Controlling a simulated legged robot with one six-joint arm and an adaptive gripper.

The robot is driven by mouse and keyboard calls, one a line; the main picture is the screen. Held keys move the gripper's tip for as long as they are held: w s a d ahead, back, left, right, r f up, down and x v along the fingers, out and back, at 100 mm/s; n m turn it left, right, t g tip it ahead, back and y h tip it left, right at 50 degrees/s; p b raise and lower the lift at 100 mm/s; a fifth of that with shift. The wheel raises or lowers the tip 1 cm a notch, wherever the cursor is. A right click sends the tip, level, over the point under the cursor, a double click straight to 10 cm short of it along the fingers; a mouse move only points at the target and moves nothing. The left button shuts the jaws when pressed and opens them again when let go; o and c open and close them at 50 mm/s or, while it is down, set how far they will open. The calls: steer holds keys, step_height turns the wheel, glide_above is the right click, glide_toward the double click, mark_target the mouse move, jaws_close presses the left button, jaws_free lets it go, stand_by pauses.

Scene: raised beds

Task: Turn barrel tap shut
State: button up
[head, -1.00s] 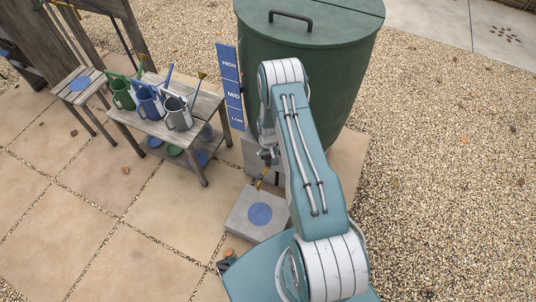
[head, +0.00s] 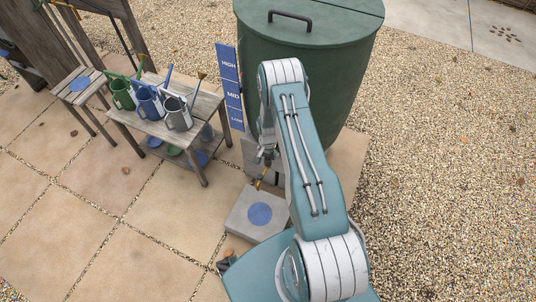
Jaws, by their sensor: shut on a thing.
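The green barrel (head: 310,75) with a lid handle stands at the upper middle, behind my arm. My gripper (head: 262,176) is low in front of the barrel, beside the arm's forearm. It is shut on a small brass-coloured part, the barrel tap (head: 260,183), above the stone block. The tap is mostly hidden by the gripper and arm, so its exact angle cannot be told. The stone block (head: 240,217) with a blue disc on it (head: 260,214) lies below the tap.
A blue HIGH/MID/LOW gauge board (head: 231,90) stands beside the barrel. A wooden bench (head: 200,115) holds green, blue and grey watering cans, with dishes on its lower shelf. A stool (head: 78,97) stands farther left. Paving at lower left and gravel at right are clear.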

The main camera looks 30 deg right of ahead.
mark_target(267, 154)
stand_by(0.3)
steer(key=o, duration=0.9)
steer(key=shift+a, duration=0.1)
steer(key=shift+c, duration=0.2)
step_height(267, 154, up, 12)
stand_by(0.4)
